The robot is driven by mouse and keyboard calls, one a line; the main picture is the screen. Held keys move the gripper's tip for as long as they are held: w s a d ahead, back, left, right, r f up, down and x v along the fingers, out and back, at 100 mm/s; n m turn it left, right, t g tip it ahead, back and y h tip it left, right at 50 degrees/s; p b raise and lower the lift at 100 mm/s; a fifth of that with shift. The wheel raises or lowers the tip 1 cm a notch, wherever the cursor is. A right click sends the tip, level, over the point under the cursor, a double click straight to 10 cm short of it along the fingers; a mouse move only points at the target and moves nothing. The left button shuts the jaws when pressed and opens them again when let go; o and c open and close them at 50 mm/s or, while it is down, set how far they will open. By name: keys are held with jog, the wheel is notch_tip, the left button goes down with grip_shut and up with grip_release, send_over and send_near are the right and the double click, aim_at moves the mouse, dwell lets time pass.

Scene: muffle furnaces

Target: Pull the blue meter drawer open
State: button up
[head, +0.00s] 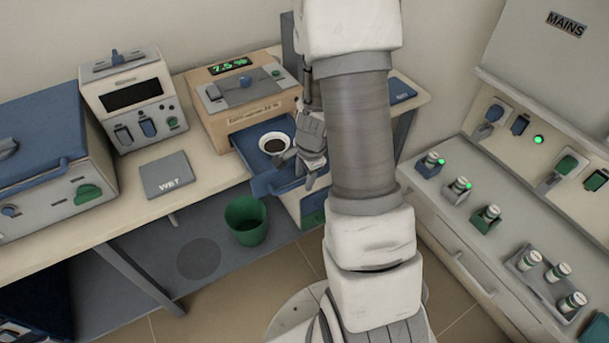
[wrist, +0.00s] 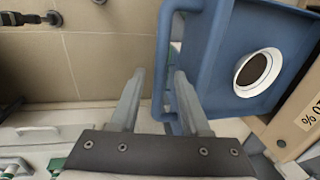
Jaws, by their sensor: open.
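The blue meter drawer (head: 262,182) stands out from the front of the tan meter (head: 233,112), which shows a green "7.5 %". A white dish with dark contents (head: 274,143) sits in the drawer, and it also shows in the wrist view (wrist: 258,72). In the wrist view the drawer's blue bar handle (wrist: 163,60) runs up and down along its left side. My gripper (wrist: 158,75) is open at the handle, a finger on either side of its lower stretch; contact is unclear. In the head view my gripper (head: 310,160) is at the drawer's right, partly hidden by my arm.
A green bin (head: 246,220) stands below the bench, under the drawer. A grey "WET" plate (head: 168,175) lies on the bench to the left, near a white box with a dark display (head: 133,98). A counter with several small jars (head: 490,213) is at the right.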

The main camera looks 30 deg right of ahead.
jog(key=s+r+p, duration=0.1)
jog(key=r+p, duration=0.1)
jog(key=r, duration=0.6)
jog(key=s+r+p, duration=0.2)
jog(key=r+p, duration=0.1)
jog(key=r, duration=0.6)
jog(key=shift+s+p, duration=0.25)
jog(key=shift+p, duration=0.05)
jog(key=s+a+r+n+t, duration=0.1)
jog(key=s+a+r+n, duration=0.5)
jog(key=r+n, duration=0.2)
jog(key=s+a+r+n+t, duration=0.2)
jog(key=s+a+r+n, duration=0.4)
jog(key=r+n, duration=0.3)
jog(key=shift+s+a+r+n, duration=0.15)
jog(key=shift+s+a+n, duration=0.05)
jog(key=shift+s+n, duration=0.1)
jog(key=shift+d, duration=0.1)
